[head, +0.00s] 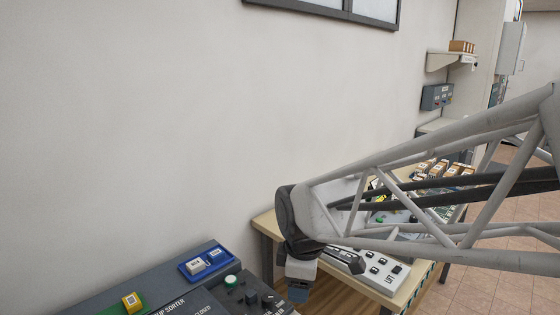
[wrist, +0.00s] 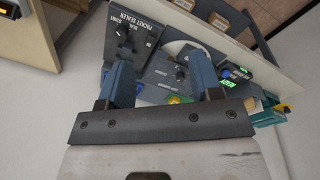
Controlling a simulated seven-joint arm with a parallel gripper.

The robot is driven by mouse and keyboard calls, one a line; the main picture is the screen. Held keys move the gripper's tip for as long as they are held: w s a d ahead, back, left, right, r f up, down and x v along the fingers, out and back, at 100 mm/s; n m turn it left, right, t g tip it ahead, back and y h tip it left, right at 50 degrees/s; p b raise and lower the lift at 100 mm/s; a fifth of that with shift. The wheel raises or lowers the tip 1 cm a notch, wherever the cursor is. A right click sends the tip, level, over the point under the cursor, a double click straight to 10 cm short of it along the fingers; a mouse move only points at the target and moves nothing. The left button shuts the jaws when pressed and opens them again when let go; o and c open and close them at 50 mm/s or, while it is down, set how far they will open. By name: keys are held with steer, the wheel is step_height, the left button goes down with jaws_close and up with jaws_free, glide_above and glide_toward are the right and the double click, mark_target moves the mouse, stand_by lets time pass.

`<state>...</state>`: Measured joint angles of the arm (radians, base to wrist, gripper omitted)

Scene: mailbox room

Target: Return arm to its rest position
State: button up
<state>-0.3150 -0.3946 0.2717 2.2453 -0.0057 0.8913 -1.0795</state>
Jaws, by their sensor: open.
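My gripper shows in the wrist view (wrist: 168,82), with its two blue fingers spread apart and nothing held between them. Beyond the fingers is a dark panel marked as a packet sealer (wrist: 122,30). In the head view my arm reaches in from the right edge and crosses in front of the wooden table (head: 262,222).
A white control panel (head: 375,268) and several cardboard boxes (head: 425,168) are on the table.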

steer(key=s+d+r+m+t, duration=0.1)
steer(key=s+d+r+m, duration=0.1)
steer(key=s+d+m, duration=1.2)
steer(key=shift+d+r+m, duration=0.15)
steer(key=shift+d+m, duration=0.1)
steer(key=shift+m, duration=0.85)
